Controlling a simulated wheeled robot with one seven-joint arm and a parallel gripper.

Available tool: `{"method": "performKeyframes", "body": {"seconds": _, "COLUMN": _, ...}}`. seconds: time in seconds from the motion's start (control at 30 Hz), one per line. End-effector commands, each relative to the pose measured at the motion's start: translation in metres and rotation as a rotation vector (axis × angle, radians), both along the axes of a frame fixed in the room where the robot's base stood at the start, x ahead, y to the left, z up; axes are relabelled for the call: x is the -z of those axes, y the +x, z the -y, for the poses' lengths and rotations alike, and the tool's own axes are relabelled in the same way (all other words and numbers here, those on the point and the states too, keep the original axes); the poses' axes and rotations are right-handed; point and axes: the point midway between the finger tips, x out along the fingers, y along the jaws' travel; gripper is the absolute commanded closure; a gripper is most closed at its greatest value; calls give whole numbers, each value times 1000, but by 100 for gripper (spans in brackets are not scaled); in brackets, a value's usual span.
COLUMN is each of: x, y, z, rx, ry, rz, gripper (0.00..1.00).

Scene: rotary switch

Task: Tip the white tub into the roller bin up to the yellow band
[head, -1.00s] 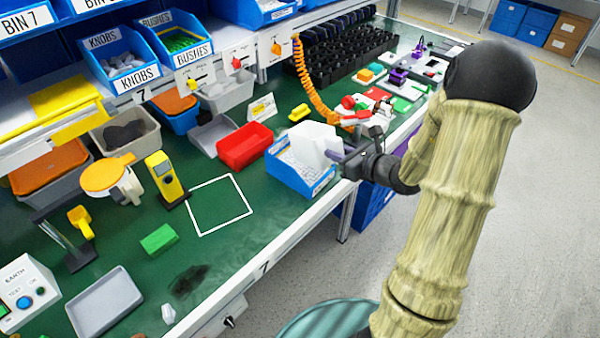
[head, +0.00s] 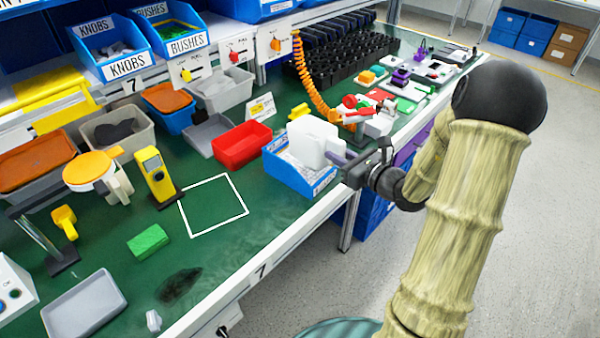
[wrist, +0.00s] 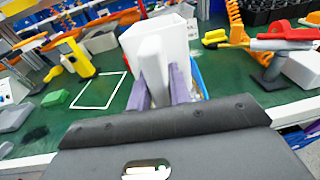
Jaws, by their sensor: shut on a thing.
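The white tub (head: 311,138) is held above or in the back part of a blue bin (head: 322,182) with a white label, near the front edge of the green bench. Pale pieces show in the bin; I cannot read its label or see a yellow band. My gripper (head: 343,162) reaches in from the right and is shut on the tub's handle. In the wrist view the purple fingers (wrist: 161,88) sit either side of the tub's handle (wrist: 152,60). The tub looks near upright. Its contents are hidden.
A red bin (head: 242,147) stands just left of the blue bin. A white outlined square (head: 213,205) on the bench is empty. An orange coiled hose (head: 312,85) hangs behind, and a red-and-white device (head: 370,115) stands to the right.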

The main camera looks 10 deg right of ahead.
Motion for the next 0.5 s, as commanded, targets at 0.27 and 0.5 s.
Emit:
{"method": "performKeyframes", "body": {"seconds": 0.27, "x": 14, "y": 1, "z": 0, "rx": 0, "ry": 30, "rz": 52, "gripper": 100}}
{"method": "performKeyframes", "body": {"seconds": 0.5, "x": 16, "y": 1, "z": -1, "rx": 0, "ry": 50, "rz": 83, "gripper": 100}}
